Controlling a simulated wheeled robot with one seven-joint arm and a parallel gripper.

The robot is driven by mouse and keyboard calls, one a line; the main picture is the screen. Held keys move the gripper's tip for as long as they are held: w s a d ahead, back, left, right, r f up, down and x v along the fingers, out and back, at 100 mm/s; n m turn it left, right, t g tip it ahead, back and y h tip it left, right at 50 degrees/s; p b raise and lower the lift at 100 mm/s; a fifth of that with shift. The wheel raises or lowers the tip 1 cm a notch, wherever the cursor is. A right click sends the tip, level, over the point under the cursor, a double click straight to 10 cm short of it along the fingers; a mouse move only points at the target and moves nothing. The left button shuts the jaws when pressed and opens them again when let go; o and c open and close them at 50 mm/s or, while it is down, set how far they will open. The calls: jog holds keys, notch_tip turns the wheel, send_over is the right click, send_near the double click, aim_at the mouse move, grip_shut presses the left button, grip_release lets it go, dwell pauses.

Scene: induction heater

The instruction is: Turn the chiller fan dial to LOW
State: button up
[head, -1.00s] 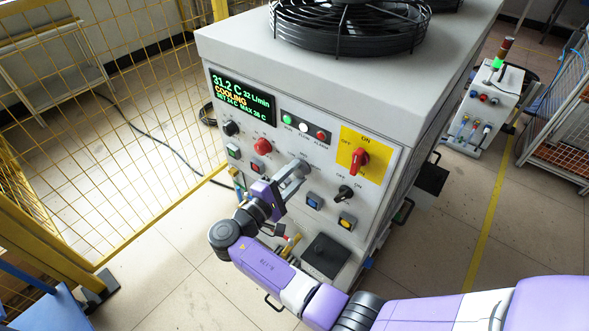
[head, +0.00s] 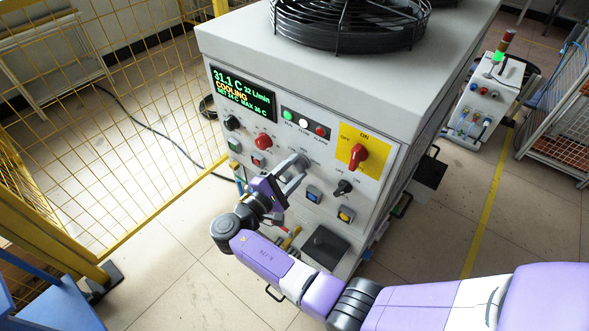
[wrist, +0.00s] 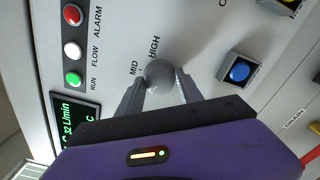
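The chiller fan dial (wrist: 160,73) is a round grey knob on the chiller's pale front panel. In the wrist view the words MID and HIGH show beside it; LOW and the knob's pointer do not show, so I cannot tell its setting. My gripper (wrist: 161,82) has one finger on each side of the knob and appears shut on it. In the head view my gripper (head: 296,168) reaches the panel below the lamps, and its fingers hide most of the dial.
The red switch (head: 358,156) on a yellow plate, a black knob (head: 343,187) and a blue button (head: 313,194) lie right of my gripper. A red knob (head: 263,141) is to the left. The chiller display (head: 243,94) reads COOLING. A yellow mesh fence (head: 120,130) stands left.

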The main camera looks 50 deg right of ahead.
jog(key=o, duration=0.3)
jog(key=shift+a, duration=0.1)
jog(key=a+b, duration=0.1)
jog(key=a, duration=0.6)
jog(key=shift+s+a+b, duration=0.15)
jog(key=shift+a+b, duration=0.15)
